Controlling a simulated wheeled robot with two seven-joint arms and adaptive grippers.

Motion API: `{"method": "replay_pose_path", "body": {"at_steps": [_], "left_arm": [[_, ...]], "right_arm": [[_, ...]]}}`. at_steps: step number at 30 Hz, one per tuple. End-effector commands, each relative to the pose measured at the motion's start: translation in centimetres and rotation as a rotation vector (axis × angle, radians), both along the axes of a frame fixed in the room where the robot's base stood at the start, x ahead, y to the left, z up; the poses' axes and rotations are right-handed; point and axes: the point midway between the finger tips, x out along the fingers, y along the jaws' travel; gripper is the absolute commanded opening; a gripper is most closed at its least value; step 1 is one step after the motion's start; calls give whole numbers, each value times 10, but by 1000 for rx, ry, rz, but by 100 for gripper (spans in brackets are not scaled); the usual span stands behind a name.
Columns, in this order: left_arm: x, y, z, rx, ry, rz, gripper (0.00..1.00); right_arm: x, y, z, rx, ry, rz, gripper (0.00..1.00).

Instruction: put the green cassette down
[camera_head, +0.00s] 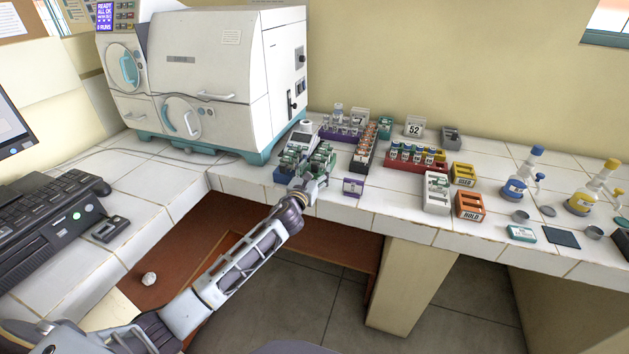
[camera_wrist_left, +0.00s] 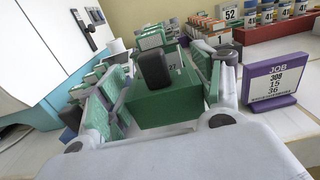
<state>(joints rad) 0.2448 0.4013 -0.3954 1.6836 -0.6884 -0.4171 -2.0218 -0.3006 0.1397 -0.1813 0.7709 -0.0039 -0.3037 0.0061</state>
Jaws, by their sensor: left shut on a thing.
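The green cassette (camera_wrist_left: 150,108) shows in the left wrist view between the two green-padded fingers of my left gripper (camera_wrist_left: 160,90). In the head view my left gripper (camera_head: 316,164) is shut on the cassette above the front edge of the counter, beside a blue-based rack (camera_head: 283,176) with pale and green pieces. The cassette is hard to tell from the gripper's green parts there. I cannot tell whether its underside touches anything. My right gripper is not in view.
A purple JOB card (camera_head: 353,187) stands just right of the gripper; it also shows in the wrist view (camera_wrist_left: 275,80). The white incubator (camera_head: 205,75) is behind left.

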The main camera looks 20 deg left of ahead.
Motion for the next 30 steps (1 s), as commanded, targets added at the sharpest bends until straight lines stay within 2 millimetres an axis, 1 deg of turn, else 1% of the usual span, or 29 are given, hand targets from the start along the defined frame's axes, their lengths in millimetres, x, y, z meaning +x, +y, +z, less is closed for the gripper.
{"method": "replay_pose_path", "body": {"at_steps": [1, 4, 7, 10, 13, 17, 25, 26, 30], "left_arm": [[0, 0, -7, -2, 2, 1, 40], [0, 0, -17, -3, 1, 1, 40], [0, 0, -26, -3, 1, 0, 40], [0, 0, -32, -2, 1, 0, 40], [0, 0, -32, -1, 0, 0, 40], [0, 0, -32, -1, 0, 0, 40], [0, 0, -34, 0, 0, 0, 40], [0, 0, -35, 0, 1, 0, 69], [0, 0, -34, 0, 1, 0, 87]], "right_arm": [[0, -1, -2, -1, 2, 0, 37], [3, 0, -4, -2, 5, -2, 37], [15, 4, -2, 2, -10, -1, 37], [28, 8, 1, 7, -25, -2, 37], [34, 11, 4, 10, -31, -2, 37], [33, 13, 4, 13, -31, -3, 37], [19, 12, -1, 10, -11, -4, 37], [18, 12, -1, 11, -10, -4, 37], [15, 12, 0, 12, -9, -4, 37]]}}
